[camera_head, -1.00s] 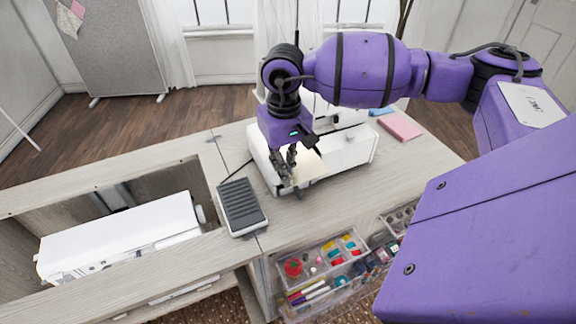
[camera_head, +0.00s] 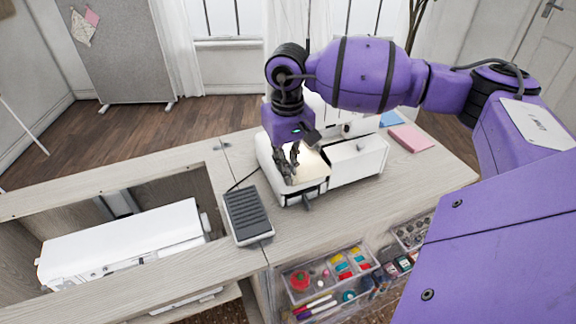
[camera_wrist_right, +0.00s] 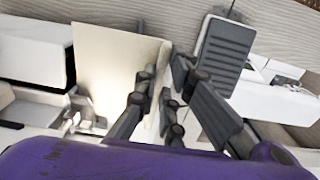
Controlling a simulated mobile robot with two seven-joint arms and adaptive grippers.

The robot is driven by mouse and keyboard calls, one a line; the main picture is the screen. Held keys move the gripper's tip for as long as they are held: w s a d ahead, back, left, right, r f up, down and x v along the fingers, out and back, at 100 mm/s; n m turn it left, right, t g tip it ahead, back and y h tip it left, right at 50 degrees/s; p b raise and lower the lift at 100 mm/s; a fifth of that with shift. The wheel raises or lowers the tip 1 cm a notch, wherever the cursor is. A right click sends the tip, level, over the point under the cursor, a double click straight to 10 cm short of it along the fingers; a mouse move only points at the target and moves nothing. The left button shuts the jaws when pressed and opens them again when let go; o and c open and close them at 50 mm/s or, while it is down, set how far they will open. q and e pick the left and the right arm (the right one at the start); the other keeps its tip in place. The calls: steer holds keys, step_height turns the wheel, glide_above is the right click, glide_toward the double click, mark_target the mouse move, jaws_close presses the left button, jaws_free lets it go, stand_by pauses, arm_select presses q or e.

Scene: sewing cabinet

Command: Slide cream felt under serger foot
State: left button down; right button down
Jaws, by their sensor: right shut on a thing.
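The cream felt (camera_head: 312,164) is a flat, pale piece over the front of the white serger (camera_head: 358,160). In the right wrist view the felt (camera_wrist_right: 112,65) stretches left from my fingers towards the serger's metal parts (camera_wrist_right: 82,112). My right gripper (camera_head: 287,168) is shut on the felt's edge, and its fingers (camera_wrist_right: 165,82) pinch that edge in the right wrist view. I cannot tell whether any felt lies under the foot. The arm and felt hide part of the serger in the head view. My left gripper is not in view.
A dark foot pedal (camera_head: 247,215) lies left of the serger on the wooden cabinet top (camera_head: 425,175). A white sewing machine (camera_head: 125,245) sits in the recess further left. A pink pad (camera_head: 409,138) lies behind right. A clear organiser (camera_head: 330,283) sits below the front edge.

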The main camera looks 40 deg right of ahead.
arm_select(q)
steer(key=shift+s, duration=0.15)
arm_select(e)
steer(key=shift+d+f, duration=0.15)
steer(key=shift+f, duration=0.1)
arm_select(q)
steer(key=shift+s+a+f, duration=0.1)
steer(key=shift+s+f, duration=0.25)
steer(key=shift+s, duration=0.1)
steer(key=shift+w, duration=0.1)
arm_select(e)
steer(key=c, duration=1.8)
jaws_free()
arm_select(q)
steer(key=shift+w+r, duration=0.1)
steer(key=shift+w, duration=0.3)
arm_select(e)
steer(key=shift+o, duration=0.2)
